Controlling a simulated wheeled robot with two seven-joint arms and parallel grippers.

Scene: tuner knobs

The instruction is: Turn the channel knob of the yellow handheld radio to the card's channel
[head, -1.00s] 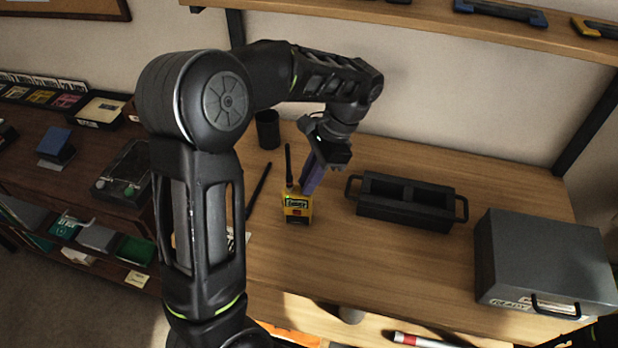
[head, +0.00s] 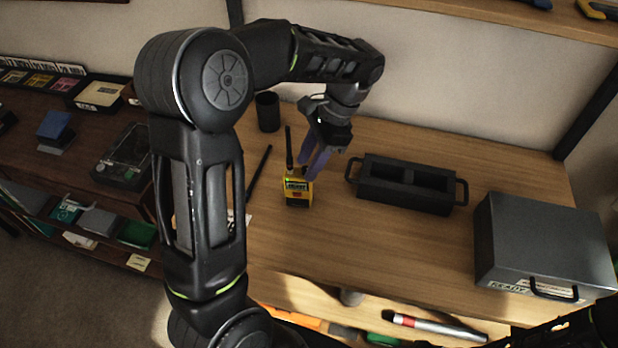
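The yellow handheld radio (head: 297,192) stands on the wooden table with its black antenna (head: 289,148) pointing up. My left gripper (head: 310,172) is right above the radio's top, beside the antenna, its purple fingers pointing down. The two fingers show slightly apart, with a narrow gap between them. The channel knob is too small and too covered by the fingers to make out. A piece of a white card (head: 248,220) shows on the table behind my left arm; what is on it cannot be read. My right gripper is not in view.
A black tray with handles (head: 408,186) lies right of the radio, and a grey metal box (head: 540,250) further right. A black cup (head: 267,111) stands behind. A black pen-like stick (head: 259,172) lies left. The table in front of the radio is clear.

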